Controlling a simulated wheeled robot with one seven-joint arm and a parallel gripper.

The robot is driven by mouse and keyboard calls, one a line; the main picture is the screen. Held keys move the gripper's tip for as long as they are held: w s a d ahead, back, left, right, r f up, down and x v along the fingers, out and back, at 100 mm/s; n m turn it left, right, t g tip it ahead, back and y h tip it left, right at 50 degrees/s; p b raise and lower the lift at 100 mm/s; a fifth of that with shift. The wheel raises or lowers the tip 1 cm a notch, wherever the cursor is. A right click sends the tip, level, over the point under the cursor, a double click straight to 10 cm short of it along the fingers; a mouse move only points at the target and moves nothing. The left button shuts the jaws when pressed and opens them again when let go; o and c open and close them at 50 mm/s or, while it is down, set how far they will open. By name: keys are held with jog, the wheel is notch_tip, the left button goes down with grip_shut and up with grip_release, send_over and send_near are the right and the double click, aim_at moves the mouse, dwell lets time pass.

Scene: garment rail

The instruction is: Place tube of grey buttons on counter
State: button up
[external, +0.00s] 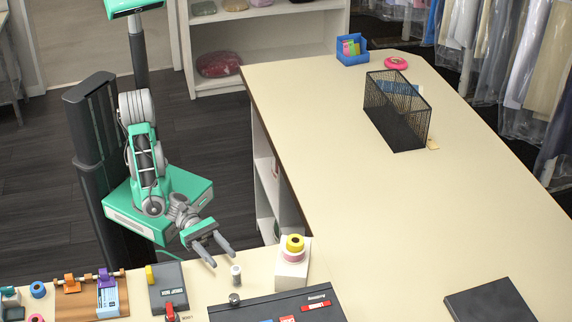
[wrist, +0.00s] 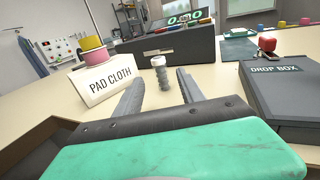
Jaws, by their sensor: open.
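The tube of grey buttons (external: 236,276) is a small, pale-topped cylinder. It stands upright on the cream counter (external: 392,215), close to the counter's edge near my arm. My gripper (external: 223,259) is open and empty, low over that edge, with its fingers pointing toward the tube. In the wrist view the tube (wrist: 160,70) appears between the two spread fingertips, just beyond them. I see a gap on each side of it and no contact.
A white PAD CLOTH box (wrist: 107,82) with yellow and pink rolls stands beside the tube. A grey DROP BOX (wrist: 284,88) is on the other side, and a dark case (external: 265,308) lies behind.

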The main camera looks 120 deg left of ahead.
jog(key=shift+s+a, duration=0.15)
jog(key=shift+s, duration=0.25)
jog(key=shift+a+r+n, duration=0.1)
jog(key=shift+a+n, duration=0.25)
jog(key=shift+n, duration=0.05)
jog(key=w+a+n+y, duration=0.1)
jog(key=a+n+y, duration=0.1)
jog(key=n, duration=0.1)
jog(key=w+a+n+y, duration=0.1)
jog(key=a+n+y, duration=0.1)
jog(key=a+n, duration=0.1)
jog(key=w+a+n+y, duration=0.2)
jog(key=n, duration=0.1)
jog(key=shift+a+n, duration=0.3)
jog(key=shift+a, duration=0.1)
jog(key=a+f+n+g+y, duration=0.2)
jog(key=a+n+g+y, duration=0.25)
jog(key=a+n, duration=0.7)
jog(key=s+d+r+n+g+h, duration=0.1)
jog(key=s+d+n+g+h, duration=0.1)
jog(key=s+n+g, duration=0.2)
jog(key=s+d+r+n+g+h, duration=0.1)
jog(key=s+n+g, duration=0.3)
jog(key=s+n, duration=0.6)
jog(key=n, duration=0.5)
jog(key=shift+s+d+r+g+h, duration=0.2)
jog(key=shift+d+r+g+h, duration=0.15)
jog(key=shift+r, duration=0.05)
